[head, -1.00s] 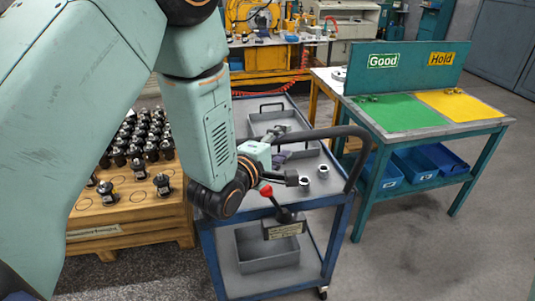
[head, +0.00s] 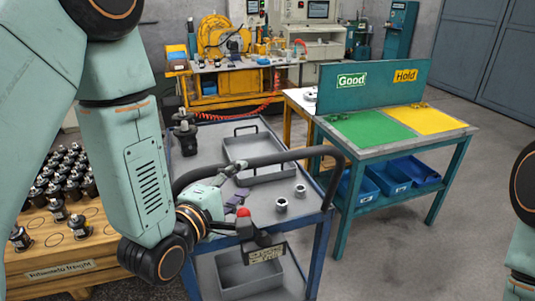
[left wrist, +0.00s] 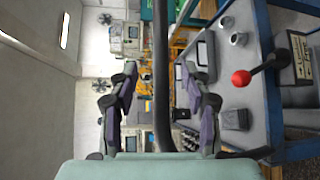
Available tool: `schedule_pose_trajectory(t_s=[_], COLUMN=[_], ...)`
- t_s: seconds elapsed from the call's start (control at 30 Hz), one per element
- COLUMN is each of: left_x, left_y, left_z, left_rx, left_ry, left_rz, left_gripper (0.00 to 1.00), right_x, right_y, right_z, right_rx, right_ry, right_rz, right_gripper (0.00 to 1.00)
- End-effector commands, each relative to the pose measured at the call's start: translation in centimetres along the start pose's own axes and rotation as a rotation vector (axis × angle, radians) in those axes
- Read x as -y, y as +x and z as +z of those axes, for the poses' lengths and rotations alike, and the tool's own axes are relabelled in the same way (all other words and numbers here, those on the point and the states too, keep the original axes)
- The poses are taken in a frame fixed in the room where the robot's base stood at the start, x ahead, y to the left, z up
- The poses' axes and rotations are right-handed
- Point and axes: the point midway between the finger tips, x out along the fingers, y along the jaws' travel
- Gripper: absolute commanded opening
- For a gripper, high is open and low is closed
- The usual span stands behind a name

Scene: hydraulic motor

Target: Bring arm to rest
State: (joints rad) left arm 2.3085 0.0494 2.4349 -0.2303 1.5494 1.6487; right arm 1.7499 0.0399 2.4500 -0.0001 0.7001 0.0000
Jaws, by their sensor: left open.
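My left arm comes in from the left in the head view. Its gripper (head: 238,196) is open and appears empty, over the near part of the blue cart's grey top (head: 262,218). In the left wrist view the two purple-padded fingers (left wrist: 165,103) are spread wide. The cart's dark handle bar (left wrist: 161,75) runs through the gap between them in the picture; I cannot tell how near it is. My right arm's edge shows at the far right, with its gripper out of view.
On the cart are a grey tray (head: 252,171), a dark motor (head: 185,135) and two metal rings (head: 281,205). A red-knobbed lever (head: 244,214) stands at its front. A pallet of motors (head: 70,266) is left. The Good/Hold table (head: 378,150) is right, with clear floor before it.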

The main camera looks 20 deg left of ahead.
Motion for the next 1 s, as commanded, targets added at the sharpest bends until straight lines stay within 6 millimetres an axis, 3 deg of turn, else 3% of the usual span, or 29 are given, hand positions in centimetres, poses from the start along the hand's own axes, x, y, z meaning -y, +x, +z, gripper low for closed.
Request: schedule_pose_trajectory(t_s=[0.2,0.37,0.43,0.57,0.67,0.83,1.0], left_x=[0.8,3.8,5.9,11.7,17.3,27.1,35.9], left_y=[0.0,-0.4,-0.8,-2.6,-4.8,-10.5,-17.5], left_z=[-0.1,-1.0,-1.5,-2.5,-3.3,-4.2,-4.4], left_rx=[-0.003,-0.004,0.012,0.083,0.185,0.434,0.700], left_ry=[0.148,0.461,0.600,0.844,1.014,1.225,1.290], left_rz=[-0.038,-0.184,-0.268,-0.456,-0.618,-0.879,-1.089], left_gripper=[0.49,0.49,0.49,0.49,0.49,0.49,0.49], right_x=[0.0,0.0,0.0,0.0,0.0,0.0,-0.1], right_y=[0.0,0.0,0.2,1.2,2.4,4.8,7.5], right_z=[0.0,0.0,0.0,0.0,0.0,0.0,0.0], right_rx=[0.000,0.000,0.000,0.000,0.000,0.000,0.000], right_ry=[0.000,0.000,0.000,0.000,0.000,0.000,0.000], right_rz=[0.000,0.000,0.000,0.000,0.000,0.000,0.000], right_gripper=[0.37,0.37,0.37,0.37,0.37,0.37,0.37])
